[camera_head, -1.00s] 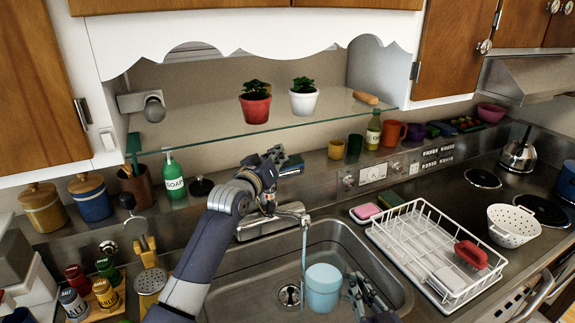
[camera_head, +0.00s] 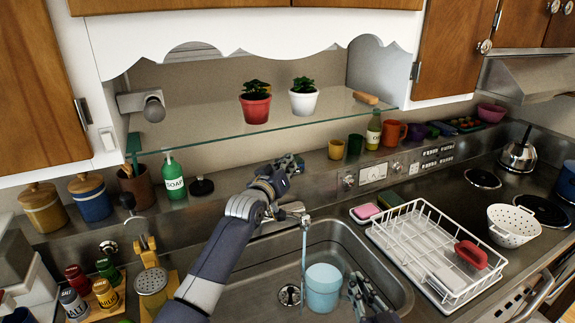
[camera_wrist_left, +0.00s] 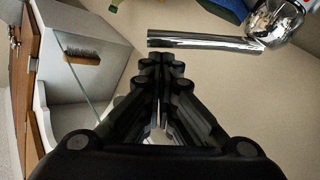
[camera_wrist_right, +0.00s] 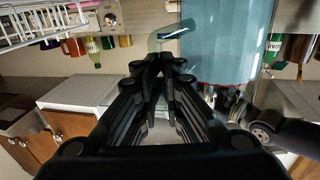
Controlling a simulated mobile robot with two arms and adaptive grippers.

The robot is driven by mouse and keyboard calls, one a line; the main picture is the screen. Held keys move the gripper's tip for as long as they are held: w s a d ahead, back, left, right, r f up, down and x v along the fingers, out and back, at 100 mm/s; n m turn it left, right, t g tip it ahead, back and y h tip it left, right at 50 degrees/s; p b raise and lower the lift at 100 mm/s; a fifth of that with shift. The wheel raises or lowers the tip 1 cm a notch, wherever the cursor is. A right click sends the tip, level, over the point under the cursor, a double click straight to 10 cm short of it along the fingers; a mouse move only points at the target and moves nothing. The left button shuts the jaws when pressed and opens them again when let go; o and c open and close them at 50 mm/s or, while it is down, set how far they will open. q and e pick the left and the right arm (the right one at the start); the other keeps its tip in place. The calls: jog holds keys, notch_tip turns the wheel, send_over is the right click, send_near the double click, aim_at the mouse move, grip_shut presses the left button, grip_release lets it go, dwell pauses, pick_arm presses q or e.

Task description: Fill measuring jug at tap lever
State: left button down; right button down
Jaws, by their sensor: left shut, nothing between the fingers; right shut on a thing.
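The light blue measuring jug (camera_head: 323,288) stands upright in the sink, below and just right of the tap spout (camera_head: 305,222). A thin stream of water (camera_head: 303,258) falls at the jug's left side; I cannot tell whether it enters. My right gripper (camera_head: 357,283) is shut on the jug's handle, which shows at the fingertips in the right wrist view (camera_wrist_right: 172,34). My left gripper (camera_head: 292,164) is shut and empty, above and behind the tap; my arm hides part of the tap, and the lever cannot be made out. A chrome bar (camera_wrist_left: 205,42) lies beyond its fingertips.
A white dish rack (camera_head: 420,245) stands right of the sink (camera_head: 345,232). A glass shelf (camera_head: 215,125) with two potted plants hangs above. A green soap bottle (camera_head: 174,178) and a black stopper stand behind the sink. Spice jars stand at lower left.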

pick_arm(q)
jog(key=shift+s+d+f+m, duration=0.2)
jog(key=shift+d+f+m, duration=0.3)
jog(key=shift+m, duration=0.1)
jog(key=shift+s+d+f+m, duration=0.15)
jog(key=shift+d+f+m, duration=0.2)
jog(key=shift+f+m, duration=0.2)
jog(key=shift+r, duration=0.1)
jog(key=s+a+r, duration=0.4)
jog(key=s+a, duration=0.1)
jog(key=s, duration=0.4)
jog(key=shift+s+a, duration=0.15)
jog(key=shift+a, duration=0.05)
dwell(1.0)
